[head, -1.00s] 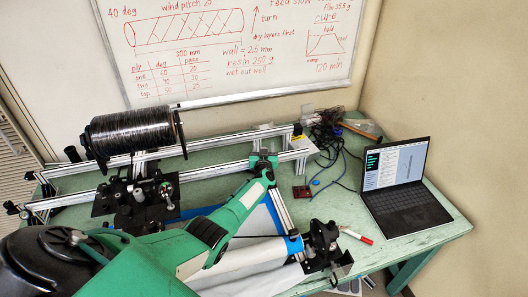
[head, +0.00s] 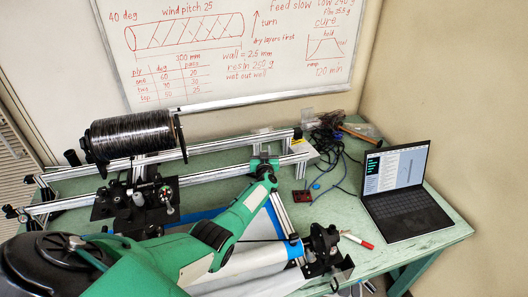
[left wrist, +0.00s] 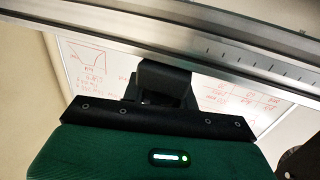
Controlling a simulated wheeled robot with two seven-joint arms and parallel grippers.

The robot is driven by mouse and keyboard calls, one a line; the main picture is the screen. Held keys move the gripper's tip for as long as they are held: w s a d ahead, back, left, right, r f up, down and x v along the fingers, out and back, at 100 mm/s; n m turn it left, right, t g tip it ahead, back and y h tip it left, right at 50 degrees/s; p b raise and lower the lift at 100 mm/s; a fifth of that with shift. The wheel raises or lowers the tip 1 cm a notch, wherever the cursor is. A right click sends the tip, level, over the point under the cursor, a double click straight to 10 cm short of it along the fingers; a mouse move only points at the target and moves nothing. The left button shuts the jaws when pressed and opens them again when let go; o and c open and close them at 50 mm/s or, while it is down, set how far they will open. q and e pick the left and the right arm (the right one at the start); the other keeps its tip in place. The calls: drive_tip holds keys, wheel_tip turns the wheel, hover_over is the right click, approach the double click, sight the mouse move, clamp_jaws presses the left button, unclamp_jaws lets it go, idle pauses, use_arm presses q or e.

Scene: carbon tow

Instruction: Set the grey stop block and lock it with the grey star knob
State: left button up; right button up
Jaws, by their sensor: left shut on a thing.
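My left gripper (head: 264,164) is at the front aluminium rail (head: 225,174), near its right part. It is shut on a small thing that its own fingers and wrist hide. I cannot tell whether that is the grey stop block or the grey star knob; neither shows clearly in either view. In the left wrist view the black fingers (left wrist: 165,82) reach up to just under a rail with scale marks (left wrist: 235,58). My right gripper is not in view.
A black tow spool (head: 132,136) stands at the left above the rails, with a dark carriage (head: 135,205) below it. A laptop (head: 408,205), a red marker (head: 357,240) and loose cables (head: 335,150) are on the green table (head: 440,228). A wrapped white tube (head: 255,257) lies in front.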

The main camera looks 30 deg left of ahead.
use_arm(q)
drive_tip(key=shift+s+a+f+n+g+y+b, duration=0.1)
drive_tip(key=shift+s+a+n+g+y+b, duration=0.1)
drive_tip(key=shift+n+g+y+b, duration=1.5)
drive_tip(key=shift+s+a+r+n+g+y+b, duration=0.1)
drive_tip(key=shift+s+n+g+y+b, duration=0.15)
drive_tip(key=shift+n+g+y+b, duration=1.45)
drive_tip(key=shift+s+a+f+n+g+y+b, duration=0.15)
drive_tip(key=shift+n+g+b, duration=0.85)
drive_tip(key=shift+g+b, duration=1.7)
drive_tip(key=shift+t+b, duration=0.3)
drive_tip(key=shift+b, duration=0.05)
drive_tip(key=o, duration=1)
